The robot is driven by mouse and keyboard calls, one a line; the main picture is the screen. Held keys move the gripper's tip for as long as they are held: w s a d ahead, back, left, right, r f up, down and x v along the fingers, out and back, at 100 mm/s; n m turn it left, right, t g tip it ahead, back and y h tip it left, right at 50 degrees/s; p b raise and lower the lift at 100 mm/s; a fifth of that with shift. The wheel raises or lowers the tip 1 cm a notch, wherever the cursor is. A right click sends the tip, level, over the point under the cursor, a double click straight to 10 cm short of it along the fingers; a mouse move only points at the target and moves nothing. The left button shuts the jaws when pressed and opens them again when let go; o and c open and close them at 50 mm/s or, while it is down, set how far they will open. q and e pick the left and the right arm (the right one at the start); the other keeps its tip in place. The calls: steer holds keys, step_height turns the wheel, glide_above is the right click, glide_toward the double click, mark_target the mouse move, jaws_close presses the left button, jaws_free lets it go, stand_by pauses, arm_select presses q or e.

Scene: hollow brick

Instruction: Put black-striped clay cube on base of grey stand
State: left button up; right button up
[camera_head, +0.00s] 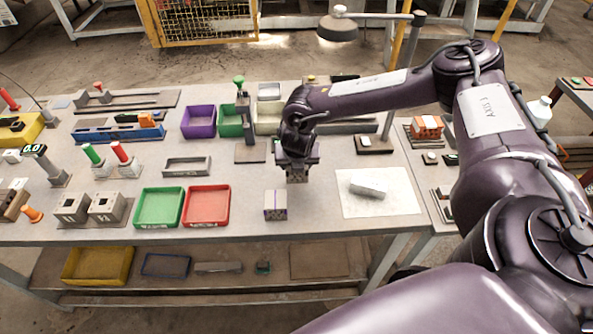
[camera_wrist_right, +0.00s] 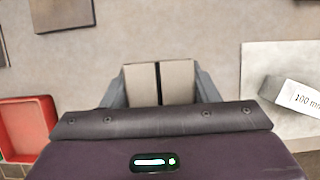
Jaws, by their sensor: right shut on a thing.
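The black-striped clay cube (camera_wrist_right: 160,84) is light grey-beige with one dark stripe. My right gripper (camera_wrist_right: 161,88) is shut on it, with a finger on each side. In the head view my right gripper (camera_head: 297,163) points down and holds the cube (camera_head: 297,175) over the middle of the table; the gap beneath is hard to judge. A stand with a dark flat base (camera_head: 250,153) and an upright column stands behind and left of the gripper. A flat dark plate (camera_wrist_right: 62,13) shows at the wrist view's upper left. My left gripper is not in view.
A purple-striped cube (camera_head: 275,205) stands on the table in front of the gripper. A red tray (camera_head: 207,206) and a green tray (camera_head: 158,207) lie left. A pale block (camera_head: 368,186) lies on a white sheet (camera_head: 392,204) at right. Several bins stand behind.

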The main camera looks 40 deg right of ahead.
steer(key=shift+f, duration=2.05)
steer(key=shift+f, duration=0.15)
steer(key=o, duration=1.1)
steer(key=shift+c, duration=0.2)
